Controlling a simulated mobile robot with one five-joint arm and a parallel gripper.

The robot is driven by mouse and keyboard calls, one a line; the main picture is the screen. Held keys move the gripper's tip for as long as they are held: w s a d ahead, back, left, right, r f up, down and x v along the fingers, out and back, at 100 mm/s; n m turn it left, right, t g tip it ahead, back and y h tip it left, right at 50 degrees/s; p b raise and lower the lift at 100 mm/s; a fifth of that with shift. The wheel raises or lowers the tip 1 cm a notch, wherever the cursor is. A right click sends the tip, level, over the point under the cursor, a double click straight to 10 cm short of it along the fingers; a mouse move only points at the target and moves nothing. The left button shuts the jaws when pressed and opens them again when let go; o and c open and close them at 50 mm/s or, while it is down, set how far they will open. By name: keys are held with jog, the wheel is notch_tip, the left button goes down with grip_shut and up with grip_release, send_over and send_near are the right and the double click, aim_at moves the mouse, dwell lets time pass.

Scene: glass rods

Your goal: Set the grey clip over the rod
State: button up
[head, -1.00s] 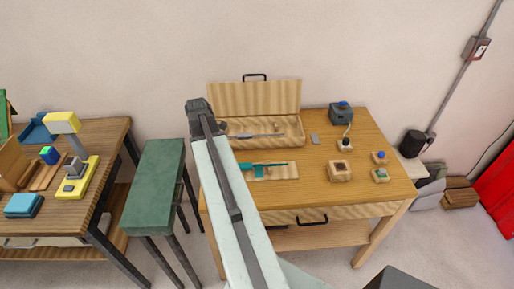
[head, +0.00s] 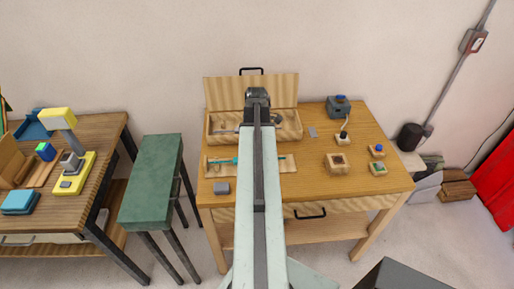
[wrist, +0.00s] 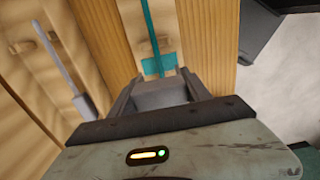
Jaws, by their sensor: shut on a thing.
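My gripper (wrist: 160,92) is shut on the grey clip (wrist: 162,97), which shows as a grey block between the fingers in the wrist view. A teal rod (wrist: 150,22) with a wider teal block (wrist: 158,65) lies just beyond the clip, on a pale wooden board. In the head view the gripper (head: 257,95) appears in front of the open wooden box, and the clip cannot be made out there. My arm hides the middle of the board (head: 220,169); part of the teal rod (head: 226,161) shows left of it. Whether clip and rod touch cannot be told.
The open wooden box (head: 288,124) stands behind the board, with a grey tool (wrist: 62,68) inside. Small wooden blocks (head: 336,163) stand to the right. A green stool (head: 152,180) is left of the table.

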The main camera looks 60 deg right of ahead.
notch_tip(320, 180, down, 7)
jog(key=b, duration=0.5)
jog(key=shift+r+b, duration=0.2)
jog(key=shift+b, duration=0.2)
jog(key=o, duration=1.4)
jog(key=shift+r, duration=0.2)
notch_tip(320, 180, up, 8)
jog(key=p, duration=0.8)
jog(key=shift+f, duration=0.25)
